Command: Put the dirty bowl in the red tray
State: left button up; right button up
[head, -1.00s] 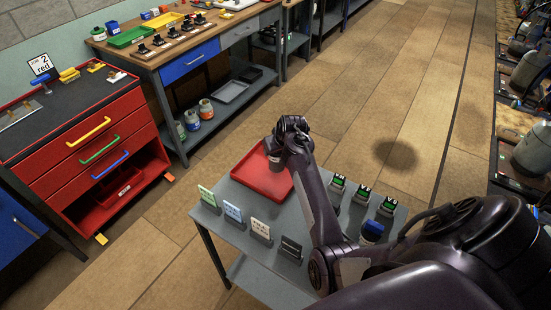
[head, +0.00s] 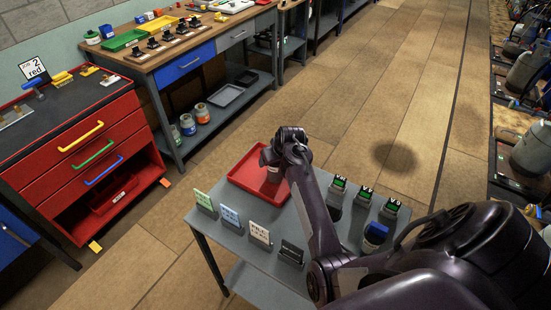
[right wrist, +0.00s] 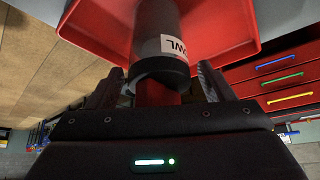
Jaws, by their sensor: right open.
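The red tray (head: 247,181) lies on the small grey table in the head view. It also shows at the top of the right wrist view (right wrist: 95,28). The bowl is a grey cylinder with a white label ending in "WL" (right wrist: 160,60), and it is within the red tray's outline. In the head view the bowl (head: 273,175) shows just under my right gripper (head: 269,160). My right gripper (right wrist: 157,80) is open, with one finger on each side of the bowl. Whether the fingers touch it is unclear. My left gripper is out of view.
Several label cards (head: 230,217) stand along the table's left edge. Small devices with green displays (head: 363,196) and a blue-capped container (head: 375,233) stand at the right. A red drawer cabinet (head: 85,150) and a workbench (head: 195,50) are farther left and back.

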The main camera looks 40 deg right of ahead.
jog(key=shift+r, duration=0.25)
jog(key=b+v, duration=0.2)
jog(key=v, duration=1)
jog(key=shift+s+f, duration=0.1)
jog(key=shift+f, duration=0.05)
